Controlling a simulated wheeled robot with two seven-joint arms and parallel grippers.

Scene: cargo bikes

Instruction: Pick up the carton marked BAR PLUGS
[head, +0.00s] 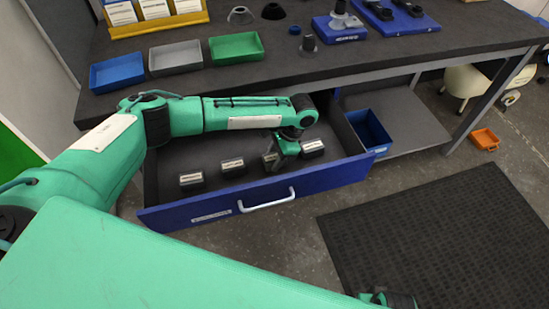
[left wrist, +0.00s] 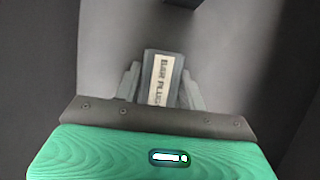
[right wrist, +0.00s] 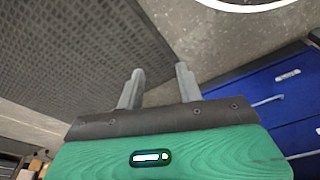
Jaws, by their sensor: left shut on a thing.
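The carton marked BAR PLUGS (left wrist: 163,80) is a small dark box with a pale label, seen between the fingers of my left gripper (left wrist: 160,85) in the left wrist view. The left gripper is shut on it. In the head view the left gripper (head: 276,158) points down into the open blue drawer (head: 225,208), at the third place in a row of cartons, and partly hides its carton. I cannot tell whether the carton touches the drawer floor. My right gripper (right wrist: 159,78) is open and empty, above the floor.
Two similar cartons (head: 232,165) stand left of the gripper and another carton (head: 312,148) stands close on its right. A blue bin (head: 369,130) sits right of the drawer. The workbench (head: 300,70) overhangs the drawer's back. A black mat (head: 440,235) lies on the floor.

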